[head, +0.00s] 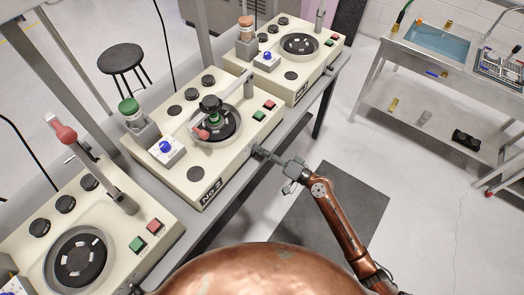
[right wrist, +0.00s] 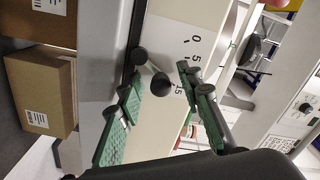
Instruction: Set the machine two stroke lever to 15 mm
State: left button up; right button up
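Machine two (head: 212,178), a cream box labelled No 2, stands in the middle of the head view. My right gripper (head: 272,158) is at its front side, below the green and red buttons. In the right wrist view its green-padded fingers (right wrist: 162,103) are open and apart. The stroke lever, a short grey rod with a round black knob (right wrist: 160,84), shows between the fingers; I cannot tell whether they touch it. The scale (right wrist: 207,50) beside it reads 0, 5 and, partly hidden by a finger, what looks like 15. The exact lever setting is unclear. My left gripper is not in view.
Similar machines stand to either side, one at the lower left (head: 120,205) and one behind (head: 316,70). A metal sink table (head: 395,60) is at the right. Open floor with a dark mat (head: 345,205) lies in front. Cardboard boxes (right wrist: 40,95) show in the wrist view.

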jog(key=v, duration=1.1)
jog(key=shift+s+d, duration=0.25)
jog(key=shift+f, duration=0.1)
